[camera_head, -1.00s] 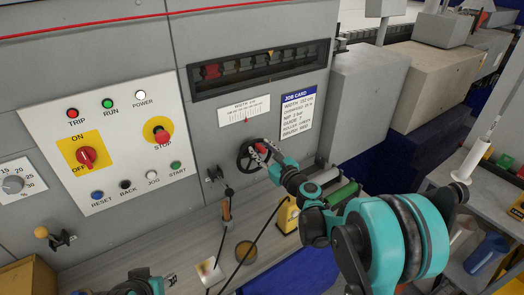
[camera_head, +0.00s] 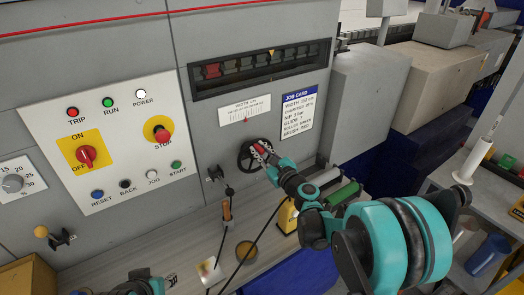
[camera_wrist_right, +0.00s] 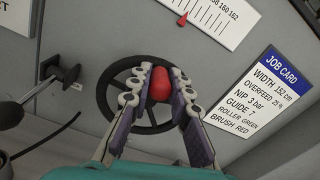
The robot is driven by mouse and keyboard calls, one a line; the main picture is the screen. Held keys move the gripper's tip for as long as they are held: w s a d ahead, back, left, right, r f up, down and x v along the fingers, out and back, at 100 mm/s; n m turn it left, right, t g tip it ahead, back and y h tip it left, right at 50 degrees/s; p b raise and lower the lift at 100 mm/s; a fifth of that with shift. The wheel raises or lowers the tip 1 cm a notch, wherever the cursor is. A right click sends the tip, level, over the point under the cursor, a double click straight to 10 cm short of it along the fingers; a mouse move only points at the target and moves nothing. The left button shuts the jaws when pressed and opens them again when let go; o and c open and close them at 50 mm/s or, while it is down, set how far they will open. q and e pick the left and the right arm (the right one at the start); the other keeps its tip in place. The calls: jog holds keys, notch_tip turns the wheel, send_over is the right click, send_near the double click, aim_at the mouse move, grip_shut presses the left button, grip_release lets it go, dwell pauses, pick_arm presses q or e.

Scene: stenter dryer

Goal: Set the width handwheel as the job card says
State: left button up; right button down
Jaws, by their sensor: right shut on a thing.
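The width handwheel (camera_head: 247,161) is a dark spoked wheel on the grey panel; it also shows in the right wrist view (camera_wrist_right: 106,98). My right gripper (camera_head: 262,149) is shut on its red knob (camera_wrist_right: 160,86), at the wheel's upper right in the head view. The white width scale (camera_head: 244,110) is above the wheel. Its red pointer (camera_wrist_right: 182,19) stands left of the 158 mark; the exact value is not readable. The job card (camera_head: 299,111) reads width 152 cm. My left gripper (camera_head: 170,280) is at the bottom edge, its fingers too small to judge.
A switch panel (camera_head: 108,180) with buttons is left of the wheel. A small black lever (camera_head: 214,173) is just left of the wheel. Below is a ledge with a brown round tin (camera_head: 245,251), a yellow object (camera_head: 287,216) and a green roller (camera_head: 342,194).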

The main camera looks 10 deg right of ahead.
jog(key=s+a+f+n+b, duration=0.2)
jog(key=a+f+n+b, duration=0.3)
jog(key=n, duration=0.9)
jog(key=shift+b, duration=0.35)
jog(key=shift+f+n, duration=0.1)
jog(key=shift+n, duration=0.2)
jog(key=c, duration=1.4)
grip_release()
jog(key=shift+o, duration=0.2)
jog(key=v, duration=1.2)
jog(key=shift+d+f, duration=0.15)
